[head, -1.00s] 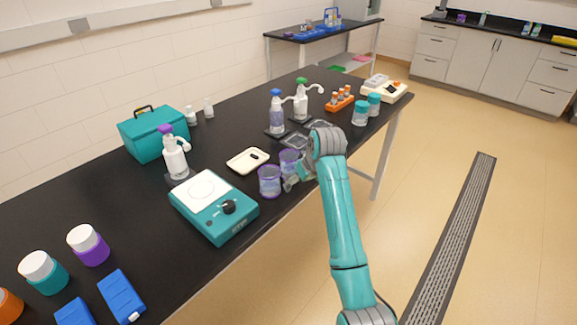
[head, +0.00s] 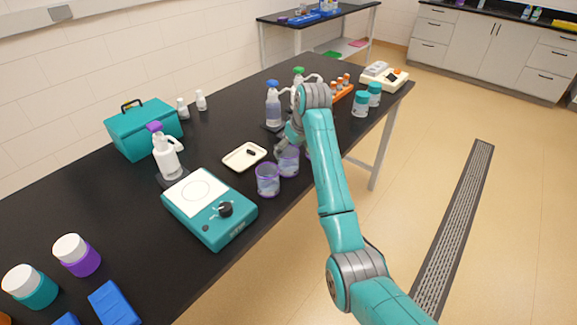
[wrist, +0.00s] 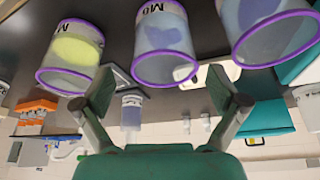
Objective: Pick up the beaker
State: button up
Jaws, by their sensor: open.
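Three clear beakers with purple rims show in the wrist view. The left one (wrist: 72,48) holds yellow-green content, the middle one (wrist: 164,38) looks bluish, and the right one (wrist: 268,28) is cut by the frame edge. In the head view, one beaker (head: 267,180) stands near the bench's front edge and another (head: 288,161) is just behind it; a third is mostly hidden by my arm. My gripper (wrist: 163,92) is open and empty, its fingers spread below the middle beaker in the wrist picture. In the head view it is just above the second beaker.
A teal hotplate (head: 210,212) stands left of the beakers. A cream tray (head: 244,157) with a small dark item lies behind them.

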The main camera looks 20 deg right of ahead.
jog(key=x, duration=0.4)
jog(key=shift+a+f, duration=0.15)
jog(key=shift+f, duration=0.3)
jog(key=c, duration=1.3)
